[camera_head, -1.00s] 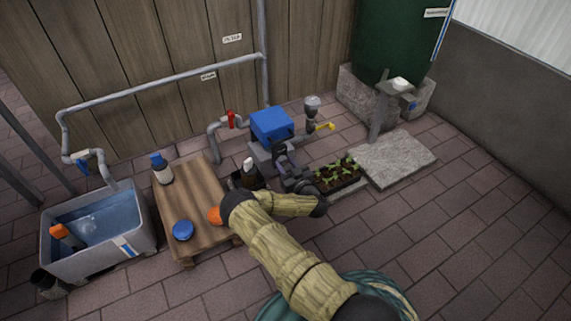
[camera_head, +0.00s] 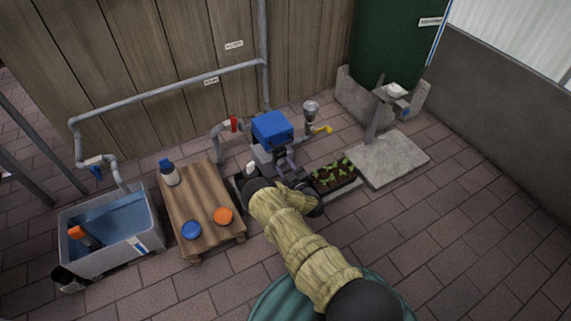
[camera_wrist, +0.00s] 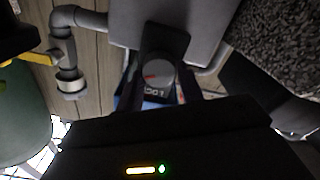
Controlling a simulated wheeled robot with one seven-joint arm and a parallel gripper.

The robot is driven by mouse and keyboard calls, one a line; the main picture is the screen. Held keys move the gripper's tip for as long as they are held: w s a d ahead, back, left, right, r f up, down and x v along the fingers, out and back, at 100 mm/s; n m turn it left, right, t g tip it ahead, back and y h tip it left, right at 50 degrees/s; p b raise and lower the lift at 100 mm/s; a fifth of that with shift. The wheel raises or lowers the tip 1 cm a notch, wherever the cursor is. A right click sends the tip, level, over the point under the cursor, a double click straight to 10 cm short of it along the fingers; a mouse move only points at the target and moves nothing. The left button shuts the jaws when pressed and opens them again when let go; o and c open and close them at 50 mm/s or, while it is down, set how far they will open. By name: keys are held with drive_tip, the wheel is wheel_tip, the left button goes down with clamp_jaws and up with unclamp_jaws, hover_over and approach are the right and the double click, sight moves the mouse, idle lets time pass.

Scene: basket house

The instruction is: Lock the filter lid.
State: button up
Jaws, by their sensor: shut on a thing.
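The filter lid, a small round grey knob (camera_wrist: 159,74) with a red mark, sits between my fingers in the wrist view. Upside-down lettering, probably a lock label, shows at its edge. My gripper (camera_wrist: 157,88) is shut on the lid, a dark finger on each side. In the head view my gripper (camera_head: 283,163) is at the front of the pump unit with the blue box (camera_head: 272,128) on top. There the gripper and arm hide the lid. I cannot tell how far the lid is turned.
A wooden pallet table (camera_head: 202,188) with a bottle (camera_head: 169,172), a blue disc (camera_head: 191,230) and an orange disc (camera_head: 223,216) stands left of my arm. A water tub (camera_head: 150,241) is further left. A seedling tray (camera_head: 333,175) sits close right of my gripper. Pipes run behind.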

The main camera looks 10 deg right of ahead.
drive_tip(key=shift+n+p, duration=0.55)
drive_tip(key=shift+n, duration=1.05)
drive_tip(key=o, duration=1)
